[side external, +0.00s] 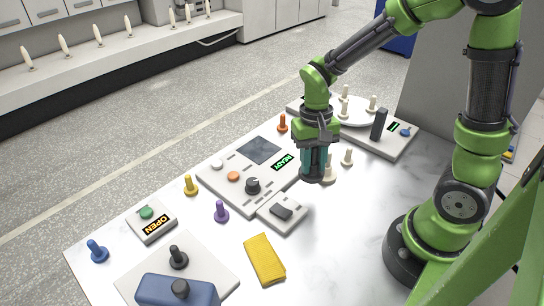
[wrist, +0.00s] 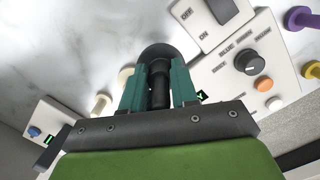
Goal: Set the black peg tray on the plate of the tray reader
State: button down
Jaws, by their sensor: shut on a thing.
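My gripper (side external: 316,160) is shut on a dark peg piece (side external: 313,179). In the wrist view its narrow peg stands between my teal fingers (wrist: 158,88) and its round dark base (wrist: 157,51) shows beyond them. It hangs upright just right of the grey console with the READY display (side external: 250,170); I cannot tell whether it touches the table. At the back, a white round plate (side external: 352,118) with several cream pegs is on a grey device with a green display (side external: 372,138).
Cream pegs (side external: 347,157) stand close right of my gripper. A black post (side external: 379,124) rises from the back device. The table's right middle is clear.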

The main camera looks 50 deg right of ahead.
notch_tip(320, 180, up, 2)
jog(key=shift+r, duration=0.2)
jog(key=shift+w+d+f, duration=0.1)
jog(key=shift+w+d, duration=0.05)
jog(key=shift+w, duration=0.05)
jog(key=w+f, duration=0.1)
jog(key=w, duration=0.3)
jog(key=w+d, duration=0.1)
jog(key=w, duration=0.4)
jog(key=w+f, duration=0.1)
jog(key=w, duration=0.3)
jog(key=shift+w+d+f, duration=0.2)
jog(key=shift+d+f, duration=0.15)
jog(key=w, duration=0.3)
jog(key=w+r, duration=0.1)
jog(key=w, duration=0.1)
jog(key=shift+w+d, duration=0.2)
jog(key=shift+w, duration=0.15)
jog(key=shift+w+r, duration=0.15)
jog(key=shift+f, duration=1.2)
jog(key=shift+f, duration=0.3)
jog(key=shift+f, duration=1.1)
